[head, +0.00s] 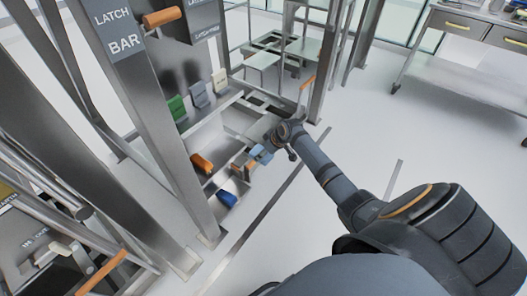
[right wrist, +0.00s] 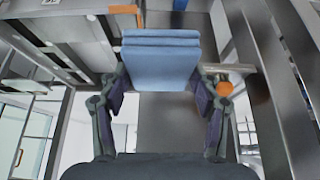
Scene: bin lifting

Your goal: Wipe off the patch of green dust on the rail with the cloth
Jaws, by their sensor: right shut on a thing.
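My right gripper (head: 270,146) reaches in from the right, beside the steel station. It is shut on a light blue cloth (head: 260,154), which looks like a folded pad. In the right wrist view the cloth (right wrist: 160,62) sits between the two fingers of my right gripper (right wrist: 160,85) and hides much of what lies beyond it. I cannot make out a patch of green dust on any rail in either view. My left gripper is not in view.
A steel post (head: 150,110) marked LATCH BAR stands left of the station. Green (head: 177,108), grey (head: 199,94) and white (head: 220,80) pieces stand on a ledge. Orange (head: 202,163) and dark blue (head: 227,198) objects lie in trays below.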

